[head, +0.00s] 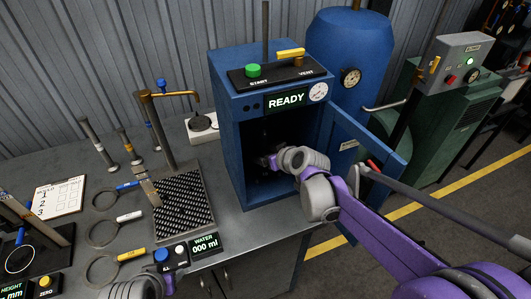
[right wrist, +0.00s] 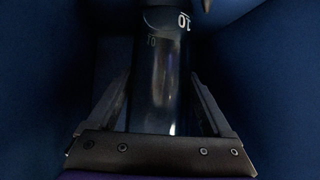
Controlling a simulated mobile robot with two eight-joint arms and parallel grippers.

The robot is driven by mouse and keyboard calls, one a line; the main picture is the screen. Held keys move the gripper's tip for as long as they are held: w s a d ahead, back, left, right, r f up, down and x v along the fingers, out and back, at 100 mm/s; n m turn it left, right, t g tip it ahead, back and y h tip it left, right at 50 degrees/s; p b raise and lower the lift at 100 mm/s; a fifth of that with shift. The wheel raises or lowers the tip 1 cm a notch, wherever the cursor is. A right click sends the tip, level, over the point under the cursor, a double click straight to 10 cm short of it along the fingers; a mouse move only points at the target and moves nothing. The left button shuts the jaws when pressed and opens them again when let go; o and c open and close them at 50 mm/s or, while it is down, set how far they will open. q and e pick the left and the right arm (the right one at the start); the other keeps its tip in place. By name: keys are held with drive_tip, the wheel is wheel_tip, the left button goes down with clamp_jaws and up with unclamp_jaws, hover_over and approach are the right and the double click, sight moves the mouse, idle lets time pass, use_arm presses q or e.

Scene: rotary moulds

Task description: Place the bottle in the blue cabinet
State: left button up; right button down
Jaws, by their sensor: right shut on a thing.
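The blue cabinet (head: 228,135) stands on the bench with its door (head: 365,145) swung open to the right. Its display reads READY. My right arm reaches through the opening, and my right gripper (head: 264,161) is inside the dark interior. In the right wrist view, the bottle (right wrist: 158,85) is a dark glossy cylinder with pale markings, between the two fingers of my right gripper (right wrist: 162,100), which is shut on it. Its base and the cabinet floor are too dark to make out. My left gripper (head: 168,284) is low at the bottom edge, partly cut off.
A black textured mat (head: 182,205) with a brass tap (head: 165,95) lies left of the cabinet. Several ring-ended tools and a clipboard (head: 60,196) lie further left. A blue tank (head: 350,50) and a green machine (head: 440,120) stand at right. Dark blue walls surround the bottle closely.

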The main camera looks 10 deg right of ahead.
drive_tip(key=shift+f, duration=0.15)
unclamp_jaws()
drive_tip(key=shift+s, duration=0.1)
drive_tip(key=shift+r, duration=0.3)
drive_tip(key=p+v, duration=0.1)
drive_tip(key=v, duration=1)
drive_tip(key=s+d+f+m+g+h, duration=0.1)
drive_tip(key=s+f, duration=0.4)
drive_tip(key=s, duration=0.5)
drive_tip(key=s+d+f+m+g+h, duration=0.2)
drive_tip(key=s+f, duration=0.3)
drive_tip(key=s, duration=0.4)
drive_tip(key=shift+s+f+m+g+h, duration=0.35)
drive_tip(key=shift+m+g+h, duration=0.25)
drive_tip(key=shift+m+g, duration=0.15)
